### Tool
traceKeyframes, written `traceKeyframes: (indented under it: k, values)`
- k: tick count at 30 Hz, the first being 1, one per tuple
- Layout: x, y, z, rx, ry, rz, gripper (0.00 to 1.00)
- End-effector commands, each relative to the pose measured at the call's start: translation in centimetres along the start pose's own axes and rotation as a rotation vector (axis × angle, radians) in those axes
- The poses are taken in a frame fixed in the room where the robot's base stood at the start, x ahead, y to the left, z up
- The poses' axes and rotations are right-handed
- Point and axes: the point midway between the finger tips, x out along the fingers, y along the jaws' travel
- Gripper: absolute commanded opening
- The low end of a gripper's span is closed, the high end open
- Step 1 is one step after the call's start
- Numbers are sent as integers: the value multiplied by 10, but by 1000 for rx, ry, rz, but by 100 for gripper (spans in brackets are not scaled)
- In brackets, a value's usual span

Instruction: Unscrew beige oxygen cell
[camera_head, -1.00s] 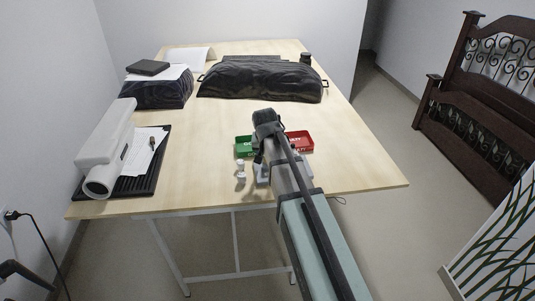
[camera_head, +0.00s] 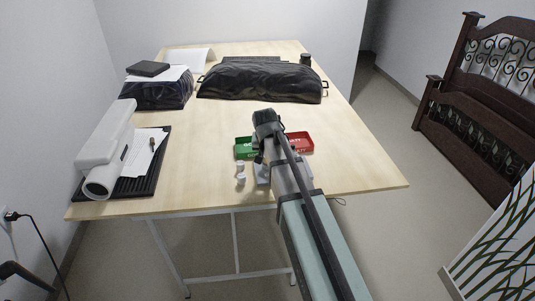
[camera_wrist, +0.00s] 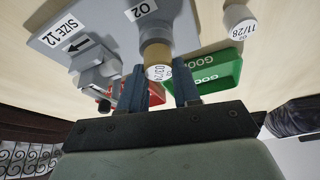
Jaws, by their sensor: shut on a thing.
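The beige oxygen cell (camera_wrist: 157,52) shows in the wrist view as a tan cylinder with a white dated label on its end. It is at a grey block (camera_wrist: 106,28) at a spot labelled O2. My gripper (camera_wrist: 160,68) has one blue finger on each side of the cell and is shut on it. The block also carries a SIZE 12 label with an arrow and a grey fitting. In the head view my arm hides the cell and the fingers; part of the grey block (camera_head: 262,174) shows beside the arm.
A white cell (camera_wrist: 240,22) labelled O2 11/28 stands apart from the block. A green tray (camera_wrist: 216,72) marked GOOD and a red tray (camera_head: 301,142) are close behind. A white device (camera_head: 108,150) on a black mat is at left. A black-covered object (camera_head: 262,82) lies farther back.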

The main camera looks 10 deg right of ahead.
Motion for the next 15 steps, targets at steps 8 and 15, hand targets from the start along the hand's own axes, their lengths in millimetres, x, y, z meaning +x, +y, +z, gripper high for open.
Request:
traceKeyframes:
  k: [8, 15]
  values:
    - [0, 0, 0, -140, 0, -60, 5]
    - [0, 0, 0, -338, 0, -141, 5]
